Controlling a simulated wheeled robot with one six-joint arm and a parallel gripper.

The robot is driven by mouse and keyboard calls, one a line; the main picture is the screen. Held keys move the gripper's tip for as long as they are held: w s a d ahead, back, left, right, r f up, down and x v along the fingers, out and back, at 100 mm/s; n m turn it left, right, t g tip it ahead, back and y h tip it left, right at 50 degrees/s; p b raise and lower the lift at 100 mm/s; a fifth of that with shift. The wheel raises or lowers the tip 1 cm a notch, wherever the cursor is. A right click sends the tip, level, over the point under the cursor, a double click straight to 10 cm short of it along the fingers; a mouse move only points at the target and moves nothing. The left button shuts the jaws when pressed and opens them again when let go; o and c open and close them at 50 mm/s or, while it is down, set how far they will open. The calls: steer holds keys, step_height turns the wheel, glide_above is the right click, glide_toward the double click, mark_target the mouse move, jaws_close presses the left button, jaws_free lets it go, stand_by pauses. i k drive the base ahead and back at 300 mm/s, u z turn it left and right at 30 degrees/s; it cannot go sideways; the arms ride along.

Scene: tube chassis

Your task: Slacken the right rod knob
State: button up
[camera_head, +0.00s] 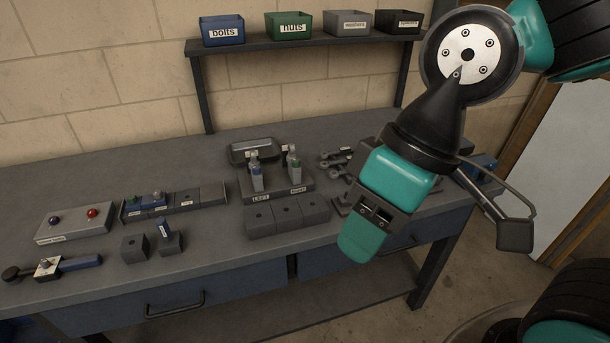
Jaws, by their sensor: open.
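A dark fixture (306,185) stands at mid-bench with small labels reading LEFT and RIGHT on its front. My gripper (440,237) hangs at the right, in front of the bench, open and apart from the fixture.
A grey button box (74,224) and labelled block row (174,202) are at left. Three grey blocks (288,217) lie before the fixture. A grey rounded housing (254,150) is behind it. Dark tools (336,160) lie right, partly behind my arm. A shelf (300,42) holds labelled bins.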

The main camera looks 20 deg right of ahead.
mark_target(295, 162)
steer(key=k, duration=0.8)
steer(key=u, duration=0.85)
steer(key=i, duration=1.4)
steer(key=z, duration=0.85)
steer(key=i, duration=0.5)
steer(key=z, duration=0.6)
